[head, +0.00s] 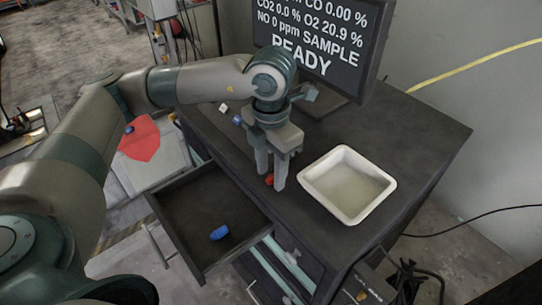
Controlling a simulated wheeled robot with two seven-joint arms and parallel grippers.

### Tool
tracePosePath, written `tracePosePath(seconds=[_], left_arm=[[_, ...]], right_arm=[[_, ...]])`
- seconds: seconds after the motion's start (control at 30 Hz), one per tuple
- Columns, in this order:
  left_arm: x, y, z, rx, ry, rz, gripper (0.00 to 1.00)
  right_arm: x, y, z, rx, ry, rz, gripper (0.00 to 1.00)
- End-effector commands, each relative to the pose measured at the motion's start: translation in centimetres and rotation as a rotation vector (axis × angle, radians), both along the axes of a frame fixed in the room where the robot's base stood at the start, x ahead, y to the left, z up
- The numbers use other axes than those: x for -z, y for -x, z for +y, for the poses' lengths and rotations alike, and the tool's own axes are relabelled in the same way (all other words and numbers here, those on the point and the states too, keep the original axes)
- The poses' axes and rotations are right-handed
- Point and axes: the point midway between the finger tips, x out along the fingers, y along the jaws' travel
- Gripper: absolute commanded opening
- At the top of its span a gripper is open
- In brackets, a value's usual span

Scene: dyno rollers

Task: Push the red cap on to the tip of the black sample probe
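A small red cap (269,180) is at the top of the dark cabinet, near its front edge. My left gripper (271,181) points down over this spot, with one finger on each side of the cap. The fingers stand a little apart. The cap about fills the gap, but I cannot tell whether they grip it or whether it rests on the cabinet. I cannot make out the black sample probe; the arm and gripper cover part of the cabinet top. My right gripper is not in view.
A white tray (385,189) stands right of the gripper. A monitor (318,50) reading READY stands behind. An open drawer (190,197) holds a blue object (219,233). Small white (223,108) and blue (237,120) items lie behind the gripper. The cabinet's right side is clear.

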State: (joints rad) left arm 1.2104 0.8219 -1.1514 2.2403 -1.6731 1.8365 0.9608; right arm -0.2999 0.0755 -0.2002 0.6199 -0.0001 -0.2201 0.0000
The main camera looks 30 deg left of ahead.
Motion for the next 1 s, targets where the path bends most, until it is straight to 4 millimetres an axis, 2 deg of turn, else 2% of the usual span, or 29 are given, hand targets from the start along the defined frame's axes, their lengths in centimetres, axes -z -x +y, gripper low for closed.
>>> tracePosePath(seconds=[0.27, 0.67, 1.0], left_arm=[[-1.6, -0.1, 0.0, -0.001, 0.002, -0.004, 0.38], [-8.2, -0.1, -0.1, 0.001, 0.002, -0.006, 0.38], [-13.1, -0.1, 0.0, -0.002, 0.0, -0.005, 0.38]], right_arm=[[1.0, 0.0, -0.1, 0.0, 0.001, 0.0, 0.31], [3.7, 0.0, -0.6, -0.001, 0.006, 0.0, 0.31], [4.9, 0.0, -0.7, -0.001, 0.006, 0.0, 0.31]])
